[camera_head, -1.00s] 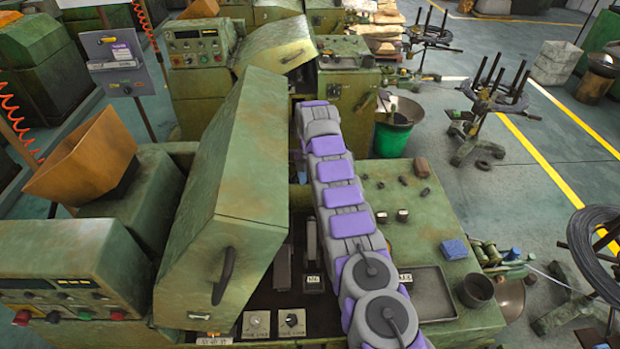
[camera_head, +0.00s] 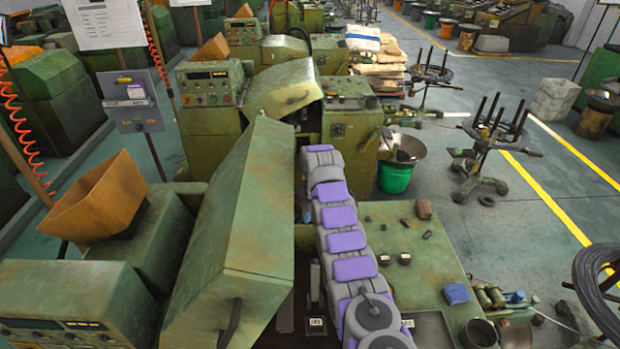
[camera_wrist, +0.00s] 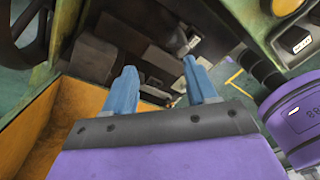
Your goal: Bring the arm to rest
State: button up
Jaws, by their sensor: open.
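My arm (camera_head: 343,242), grey with purple panels, stretches forward over the green machine in the head view. My gripper (camera_wrist: 162,86) shows in the wrist view with two blue fingers set apart and nothing between them. Dark blocks and machine parts lie beyond the fingertips. In the head view the gripper is not clearly visible behind the arm and machine cover.
A raised green cover (camera_head: 238,235) stands close left of the arm. A green worktop (camera_head: 425,255) with small parts and a blue cloth (camera_head: 456,293) lies to the right. An orange hopper (camera_head: 103,200) is at left. Open floor (camera_head: 530,235) shows at right.

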jog(key=shift+r, duration=0.1)
jog(key=s+d+r+m+b, duration=0.4)
jog(key=s+r+m+b, duration=0.2)
jog(key=r+m, duration=0.3)
jog(key=s+d+r+m+b, duration=0.1)
jog(key=s+r+m+b, duration=0.15)
jog(key=s, duration=0.55)
jog(key=s+d+r+m+b, duration=0.2)
jog(key=s+r+m, duration=0.1)
jog(key=s, duration=0.4)
jog(key=s+d+f+m+b, duration=0.1)
jog(key=s+f+m+b, duration=0.1)
jog(key=s, duration=0.9)
jog(key=s+f+m+b, duration=0.3)
jog(key=s+f+m, duration=0.2)
jog(key=s, duration=0.7)
jog(key=s+d+f+m+b, duration=0.1)
jog(key=s+f+m+b, duration=0.2)
jog(key=s, duration=0.8)
jog(key=shift+s+d+f+m, duration=0.35)
jog(key=shift+f+m, duration=0.25)
jog(key=shift+m, duration=0.65)
